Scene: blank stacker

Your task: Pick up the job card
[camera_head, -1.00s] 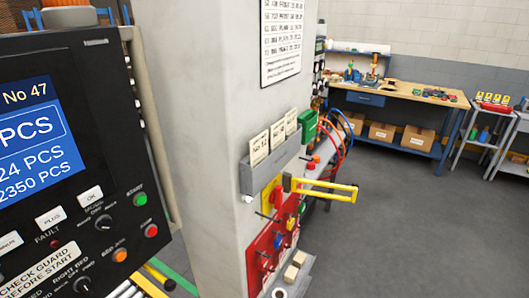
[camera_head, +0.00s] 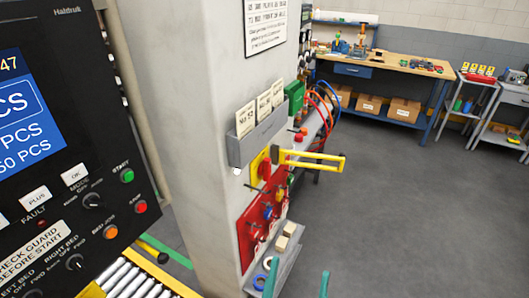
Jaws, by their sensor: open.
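Three cream job cards stand upright in a grey holder (camera_head: 262,140) fixed to the side of the pale pillar. The front card (camera_head: 245,119) bears a number too small to read surely. The middle card (camera_head: 264,107) and the far card (camera_head: 277,94) stand behind it to the right. The holder hides their lower parts. My gripper (camera_head: 298,281) shows at the bottom edge as two teal fingertips, spread apart with nothing between them. It appears well below the holder in the picture, and the cards are clear of it.
A yellow handle (camera_head: 318,161) juts right below the holder. Below it is a red board (camera_head: 262,225) with tools, and a small shelf (camera_head: 285,258) with blocks and rolls. A control panel (camera_head: 75,140) fills the left. Grey floor (camera_head: 420,220) lies open at right.

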